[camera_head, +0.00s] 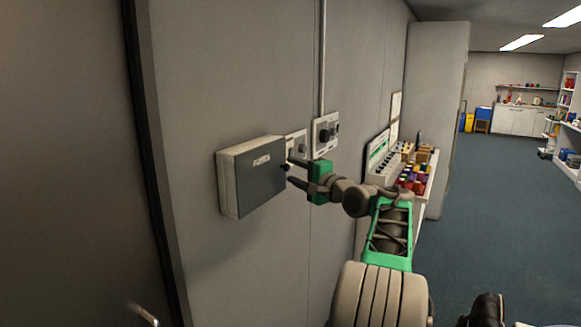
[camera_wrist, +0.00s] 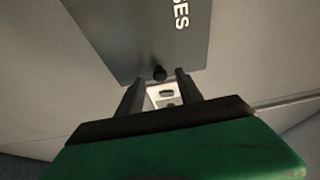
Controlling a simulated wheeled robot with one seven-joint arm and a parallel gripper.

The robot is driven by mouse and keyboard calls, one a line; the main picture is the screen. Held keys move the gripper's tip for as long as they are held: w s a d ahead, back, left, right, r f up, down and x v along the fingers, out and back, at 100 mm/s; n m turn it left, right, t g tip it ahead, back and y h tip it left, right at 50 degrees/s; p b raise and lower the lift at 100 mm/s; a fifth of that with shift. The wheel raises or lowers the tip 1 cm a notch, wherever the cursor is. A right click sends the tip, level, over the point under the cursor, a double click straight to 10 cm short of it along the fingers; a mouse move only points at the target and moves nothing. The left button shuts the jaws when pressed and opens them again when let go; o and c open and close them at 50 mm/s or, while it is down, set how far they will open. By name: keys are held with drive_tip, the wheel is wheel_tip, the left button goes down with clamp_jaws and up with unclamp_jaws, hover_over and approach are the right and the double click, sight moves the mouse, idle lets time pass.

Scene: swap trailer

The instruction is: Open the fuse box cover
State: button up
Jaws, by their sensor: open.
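The fuse box (camera_head: 228,185) is a shallow box on the grey wall, with a dark grey cover (camera_head: 262,185) that looks shut and carries white lettering. A small dark knob (camera_head: 284,167) sits near the cover's right edge. In the wrist view the cover (camera_wrist: 135,35) fills the top, and the knob (camera_wrist: 159,73) shows at its lower edge. My gripper (camera_head: 293,173) is open at the cover's right edge. In the wrist view its two fingers (camera_wrist: 159,88) stand on either side of the knob, with the knob near the fingertips. I cannot tell whether either finger touches it.
Wall switches (camera_head: 325,133) with a conduit above are mounted just right of the box, close behind my gripper. A shelf with several coloured items (camera_head: 413,180) stands further right. A dark door frame (camera_head: 155,150) lies left. The floor (camera_head: 500,220) at right is open.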

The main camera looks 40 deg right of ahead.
drive_tip(key=shift+w, duration=1.15)
clamp_jaws()
drive_tip(key=shift+s, duration=0.1)
idle(0.4)
